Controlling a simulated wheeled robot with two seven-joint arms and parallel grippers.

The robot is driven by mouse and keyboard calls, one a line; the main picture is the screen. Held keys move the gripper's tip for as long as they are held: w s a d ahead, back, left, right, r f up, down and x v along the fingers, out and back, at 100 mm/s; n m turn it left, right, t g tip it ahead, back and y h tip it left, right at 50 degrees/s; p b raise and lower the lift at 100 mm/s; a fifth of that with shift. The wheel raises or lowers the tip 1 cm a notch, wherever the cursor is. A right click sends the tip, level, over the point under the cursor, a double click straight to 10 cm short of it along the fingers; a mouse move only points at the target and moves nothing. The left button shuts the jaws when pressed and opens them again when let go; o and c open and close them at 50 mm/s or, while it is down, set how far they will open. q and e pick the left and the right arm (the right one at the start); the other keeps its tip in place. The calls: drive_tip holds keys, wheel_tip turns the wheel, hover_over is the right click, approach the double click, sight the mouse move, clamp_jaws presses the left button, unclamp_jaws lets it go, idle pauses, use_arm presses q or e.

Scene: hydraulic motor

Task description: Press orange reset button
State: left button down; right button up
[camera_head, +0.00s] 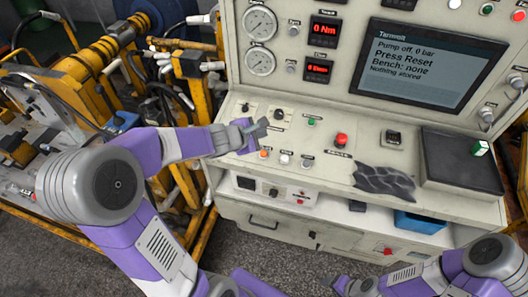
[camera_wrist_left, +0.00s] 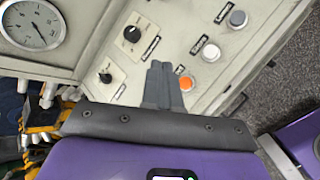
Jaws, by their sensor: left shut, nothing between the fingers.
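The orange reset button (camera_head: 264,154) is at the left of the lower row on the console's sloped panel. It also shows in the left wrist view (camera_wrist_left: 186,84), just right of the fingertips. My left gripper (camera_head: 258,128) reaches in from the left, shut and empty, over the panel close to the button. In the wrist view its fingers (camera_wrist_left: 160,70) are together, and I see no clear contact with the button. The screen (camera_head: 421,64) reads "Pump off, 0 bar", "Press Reset". My right gripper (camera_head: 342,284) is low at the bottom edge, its jaws unclear.
White (camera_head: 284,159) and grey (camera_head: 307,162) buttons sit beside the orange one. Dark knobs (camera_head: 279,114), a green button (camera_head: 311,121) and a red mushroom button (camera_head: 341,139) are near. A dark cloth (camera_head: 384,181) and a black pad (camera_head: 455,160) lie to the right.

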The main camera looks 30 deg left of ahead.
use_arm(q)
drive_tip(key=b, duration=0.7)
hover_over(264, 154)
drive_tip(key=s, duration=0.2)
wheel_tip(264, 154, down, 8)
drive_tip(key=shift+w+a+r, duration=0.1)
drive_tip(key=shift+w+r, duration=0.05)
drive_tip(key=shift+r, duration=0.1)
drive_tip(key=shift+w+f+b, duration=0.15)
drive_tip(key=shift+f+b, duration=0.45)
drive_tip(key=shift+f, duration=0.1)
idle(0.6)
drive_tip(key=shift+f+b, duration=0.4)
drive_tip(key=shift+b, duration=0.05)
drive_tip(key=shift+w+f+b, duration=0.1)
drive_tip(key=shift+f+b, duration=0.3)
drive_tip(key=shift+b, duration=0.05)
idle(0.5)
drive_tip(key=shift+r, duration=0.1)
drive_tip(key=shift+r+p, duration=0.65)
drive_tip(key=shift+r, duration=0.05)
